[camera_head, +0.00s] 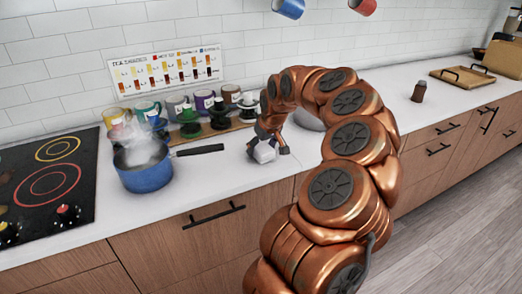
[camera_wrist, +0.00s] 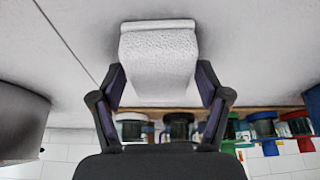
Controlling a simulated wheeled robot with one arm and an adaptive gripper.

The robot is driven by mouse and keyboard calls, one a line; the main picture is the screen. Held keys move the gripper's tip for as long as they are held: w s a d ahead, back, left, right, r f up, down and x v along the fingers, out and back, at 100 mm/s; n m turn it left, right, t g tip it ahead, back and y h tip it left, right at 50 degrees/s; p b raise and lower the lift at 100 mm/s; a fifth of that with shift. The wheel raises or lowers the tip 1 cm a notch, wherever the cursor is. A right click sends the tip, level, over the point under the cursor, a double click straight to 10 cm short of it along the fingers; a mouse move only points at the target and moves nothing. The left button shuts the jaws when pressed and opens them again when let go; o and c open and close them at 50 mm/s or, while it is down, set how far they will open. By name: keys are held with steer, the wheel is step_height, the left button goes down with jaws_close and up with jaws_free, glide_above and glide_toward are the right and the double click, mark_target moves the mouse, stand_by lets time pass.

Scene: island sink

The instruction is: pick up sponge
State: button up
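The sponge (camera_wrist: 158,62) is a pale, rough-surfaced block. In the wrist view it sits between the two fingers of my gripper (camera_wrist: 160,80), with a fingertip close to each side. In the head view the sponge (camera_head: 264,153) is a small whitish block at my gripper (camera_head: 269,148), low over the white counter. The right finger there seems to stand slightly off it. I cannot tell whether both pads press on the sponge, or whether it still rests on the counter.
A steaming blue pot (camera_head: 146,172) stands left, its handle pointing towards my gripper, beside the black cooktop (camera_head: 48,185). Several mugs (camera_head: 205,104) line a wooden board behind. A brown jar (camera_head: 419,91) and wooden tray (camera_head: 462,77) are farther right. The front counter strip is clear.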

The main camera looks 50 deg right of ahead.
mark_target(260, 144)
steer(key=c, duration=0.6)
steer(key=shift+c, duration=0.2)
steer(key=shift+r, duration=0.15)
steer(key=shift+r+b, duration=0.45)
steer(key=shift+r, duration=1)
steer(key=shift+s+r, duration=0.1)
steer(key=shift+r, duration=0.05)
steer(key=s+a+r+b, duration=0.1)
steer(key=s+a+b, duration=0.3)
steer(key=s+a, duration=0.5)
steer(key=s, duration=0.4)
steer(key=shift+r, duration=0.25)
